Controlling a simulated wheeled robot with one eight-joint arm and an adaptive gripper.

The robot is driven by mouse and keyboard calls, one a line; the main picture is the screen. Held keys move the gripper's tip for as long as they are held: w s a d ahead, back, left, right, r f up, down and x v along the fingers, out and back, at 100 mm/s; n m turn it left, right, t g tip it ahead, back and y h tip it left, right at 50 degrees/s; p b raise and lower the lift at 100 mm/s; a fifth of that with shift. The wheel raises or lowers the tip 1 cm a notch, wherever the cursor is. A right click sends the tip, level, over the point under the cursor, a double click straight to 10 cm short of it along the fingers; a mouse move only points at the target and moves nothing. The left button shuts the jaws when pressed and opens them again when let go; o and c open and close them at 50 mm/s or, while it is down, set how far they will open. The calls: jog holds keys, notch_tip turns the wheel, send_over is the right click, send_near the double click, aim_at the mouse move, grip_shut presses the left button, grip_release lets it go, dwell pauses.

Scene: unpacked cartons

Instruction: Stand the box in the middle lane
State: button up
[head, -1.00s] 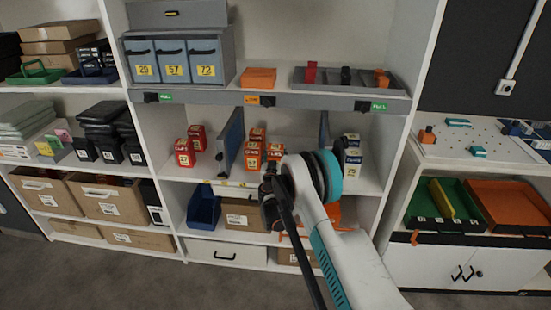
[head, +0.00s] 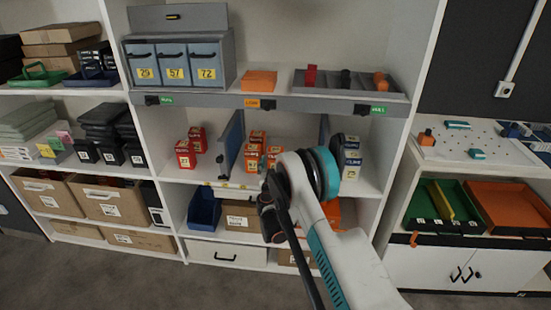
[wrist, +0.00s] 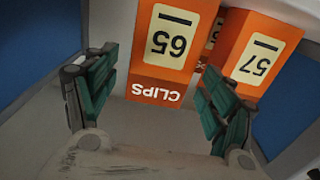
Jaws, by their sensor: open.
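In the wrist view, an orange clips box (wrist: 163,50) with a yellow number label appears between my gripper's fingers, its lettering upside down. My gripper (wrist: 160,72) is open, with green-padded fingers either side of the box and visible gaps. A second orange clips box (wrist: 262,50) stands close to the right, with part of another behind. In the head view, the orange boxes (head: 252,157) stand upright in the middle lane, between the left blue divider (head: 231,143) and right blue divider (head: 324,130). My arm hides the gripper's fingertips and part of this lane there.
Red boxes (head: 185,154) stand in the left lane and dark-and-white boxes (head: 351,158) in the right lane. The shelf above has a grey front edge (head: 215,98). A blue bin (head: 204,208) and a carton (head: 241,216) stand below.

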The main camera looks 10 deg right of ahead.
jog(key=p+v, duration=0.2)
jog(key=v, duration=0.6)
jog(key=s+d+r+g, duration=0.1)
jog(key=d+r+g, duration=0.15)
jog(key=r, duration=0.55)
jog(key=s+d+r+g, duration=0.1)
jog(key=d+r, duration=0.2)
jog(key=r, duration=0.5)
jog(key=s+d+r+g, duration=0.3)
jog(key=s+r, duration=0.8)
jog(key=s, duration=0.1)
jog(key=s+r+n+g+y, duration=0.1)
jog(key=s+r, duration=0.1)
jog(key=s, duration=0.7)
jog(key=s+r+g+y, duration=0.1)
jog(key=s+r, duration=0.1)
jog(key=s, duration=0.7)
jog(key=s+a+f+n+g+y, duration=0.1)
jog(key=s+a+f, duration=0.1)
jog(key=s, duration=0.6)
jog(key=s+a+f+n+y, duration=0.1)
jog(key=s+a+y, duration=0.1)
jog(key=s, duration=0.7)
jog(key=shift+a+f+n+g+y, duration=0.3)
jog(key=shift+a+f+g, duration=0.05)
jog(key=shift+a+f, duration=0.05)
jog(key=shift+s, duration=0.1)
